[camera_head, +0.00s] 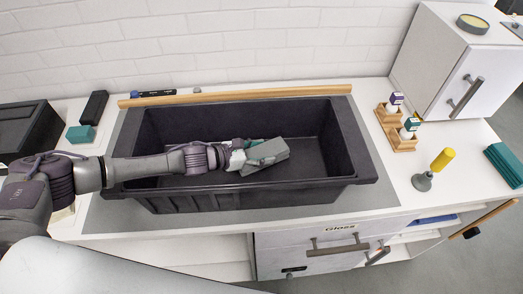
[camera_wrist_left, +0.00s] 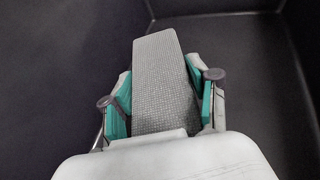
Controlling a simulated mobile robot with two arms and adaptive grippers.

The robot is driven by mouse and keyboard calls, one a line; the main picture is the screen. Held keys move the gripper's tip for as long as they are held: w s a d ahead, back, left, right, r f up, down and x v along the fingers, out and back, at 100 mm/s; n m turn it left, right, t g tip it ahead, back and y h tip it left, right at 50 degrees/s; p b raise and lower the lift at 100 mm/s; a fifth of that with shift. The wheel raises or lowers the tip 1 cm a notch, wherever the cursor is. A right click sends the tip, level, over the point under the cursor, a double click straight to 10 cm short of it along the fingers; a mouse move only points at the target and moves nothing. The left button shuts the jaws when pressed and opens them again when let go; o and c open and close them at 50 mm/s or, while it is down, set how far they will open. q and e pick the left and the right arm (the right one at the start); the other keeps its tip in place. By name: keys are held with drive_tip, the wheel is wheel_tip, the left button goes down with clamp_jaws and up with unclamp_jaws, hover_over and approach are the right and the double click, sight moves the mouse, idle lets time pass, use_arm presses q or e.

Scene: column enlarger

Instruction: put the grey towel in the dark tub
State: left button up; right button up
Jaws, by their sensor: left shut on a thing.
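The dark tub (camera_head: 165,198) is a large black rectangular basin set on the white counter. My left arm reaches over its left side. My left gripper (camera_head: 247,154) is inside the tub's outline, near its middle. It is shut on the grey towel (camera_head: 266,155), a folded, flat block. In the left wrist view the towel (camera_wrist_left: 165,80) has a woven texture and stands out between the two teal-padded fingers of the gripper (camera_wrist_left: 162,105). Dark tub surfaces (camera_wrist_left: 60,70) surround it there. I cannot tell whether the towel touches the tub floor. My right gripper is not in view.
A wooden bar (camera_head: 235,95) lies along the tub's back edge. Small bottles in a wooden rack (camera_head: 395,130), a yellow-handled tool (camera_head: 437,166) and a folded teal cloth (camera_head: 504,164) stand to the right. A white cabinet (camera_head: 455,70) is at the back right. A dark tray (camera_head: 30,125) sits far left.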

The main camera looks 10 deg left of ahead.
use_arm(q)
drive_tip(key=shift+f, duration=0.2)
drive_tip(key=o, duration=1.2)
drive_tip(key=shift+r, duration=0.15)
drive_tip(key=shift+a+r, duration=0.1)
drive_tip(key=shift+r, duration=0.15)
drive_tip(key=p+v, duration=0.3)
drive_tip(key=v, duration=0.3)
drive_tip(key=shift+s+a, duration=0.2)
drive_tip(key=shift+s, duration=0.05)
drive_tip(key=shift+s+a+r, duration=0.15)
drive_tip(key=shift+s+a, duration=0.05)
drive_tip(key=shift+a, duration=0.1)
